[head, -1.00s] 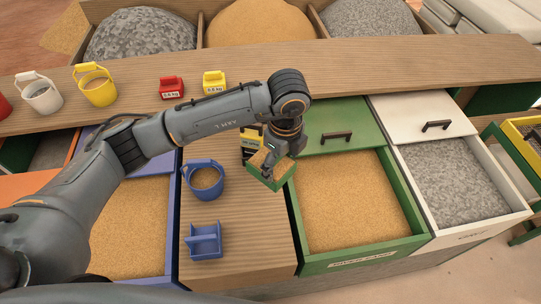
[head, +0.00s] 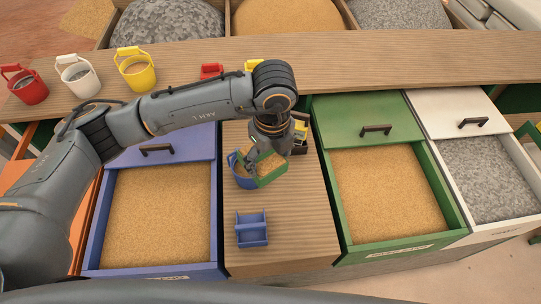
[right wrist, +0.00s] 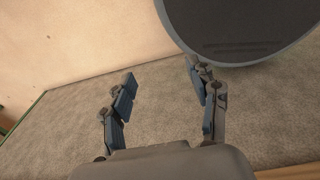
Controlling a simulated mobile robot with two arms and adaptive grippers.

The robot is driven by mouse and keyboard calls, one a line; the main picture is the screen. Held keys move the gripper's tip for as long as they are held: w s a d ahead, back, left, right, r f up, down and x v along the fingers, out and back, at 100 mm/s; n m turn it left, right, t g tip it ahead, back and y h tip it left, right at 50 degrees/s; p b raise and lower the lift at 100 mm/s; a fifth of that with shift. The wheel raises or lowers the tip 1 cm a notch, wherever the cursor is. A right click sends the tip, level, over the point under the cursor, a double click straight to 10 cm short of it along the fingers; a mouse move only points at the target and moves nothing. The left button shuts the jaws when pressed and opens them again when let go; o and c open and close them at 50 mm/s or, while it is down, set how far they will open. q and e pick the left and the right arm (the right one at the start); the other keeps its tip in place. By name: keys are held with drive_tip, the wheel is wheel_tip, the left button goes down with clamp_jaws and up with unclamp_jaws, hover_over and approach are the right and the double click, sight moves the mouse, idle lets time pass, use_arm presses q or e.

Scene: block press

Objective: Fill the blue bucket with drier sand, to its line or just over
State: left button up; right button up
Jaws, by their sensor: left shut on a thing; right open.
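The blue bucket (head: 241,181) stands on the wooden counter between the blue and green drawers, with sand inside. My left gripper (head: 266,153) is shut on a green scoop (head: 272,178) full of tan sand. The scoop is over the bucket's right side, hiding part of its opening and any fill line; I cannot tell whether sand is falling. The green drawer (head: 342,213) stands open to the right with tan sand; its front label is too small to read. My right gripper (right wrist: 165,95) is open and empty in the right wrist view, above a grey-brown floor.
An empty blue scoop-like holder (head: 252,231) stands in front of the bucket. A yellow and black device (head: 300,130) is behind my gripper. The blue drawer (head: 95,220) with sand and white drawer (head: 455,190) with grey gravel are open. Red, white and yellow buckets (head: 137,75) line the back shelf.

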sight(262, 165)
use_arm(q)
drive_tip(key=shift+w+a+f, duration=0.25)
drive_tip(key=shift+a+f, duration=0.05)
drive_tip(key=shift+f, duration=0.2)
drive_tip(key=shift+w+a+f+b, duration=0.2)
drive_tip(key=shift+f+b, duration=0.2)
drive_tip(key=shift+f, duration=0.15)
drive_tip(key=shift+w+a+f+b, duration=0.1)
drive_tip(key=shift+w+f+b, duration=0.05)
drive_tip(key=shift+f+b, duration=0.3)
drive_tip(key=shift+w+a+r+g+h+p, duration=0.2)
drive_tip(key=shift+w+a+g+h+p, duration=0.2)
drive_tip(key=shift+w+g+h+p, duration=0.1)
drive_tip(key=shift+w+a+r+g, duration=0.15)
drive_tip(key=shift+w+a+g, duration=0.15)
drive_tip(key=shift+w+a+r+g+h, duration=0.25)
drive_tip(key=shift+w+a+g+h, duration=0.5)
drive_tip(key=shift+g+h, duration=0.2)
drive_tip(key=shift+d+r+t+y+p, duration=0.1)
drive_tip(key=shift+r+t+y+p, duration=0.4)
drive_tip(key=shift+r, duration=0.45)
drive_tip(key=shift+d+r+t+y+p, duration=0.1)
drive_tip(key=shift+r+t+y+p, duration=0.15)
drive_tip(key=shift+r+t+p, duration=0.5)
drive_tip(key=shift+a+r+t+y, duration=0.1)
drive_tip(key=shift+r+t+y, duration=0.3)
drive_tip(key=shift+r, duration=0.5)
use_arm(e)
drive_tip(key=shift+a+r, duration=0.35)
drive_tip(key=shift+r, duration=0.55)
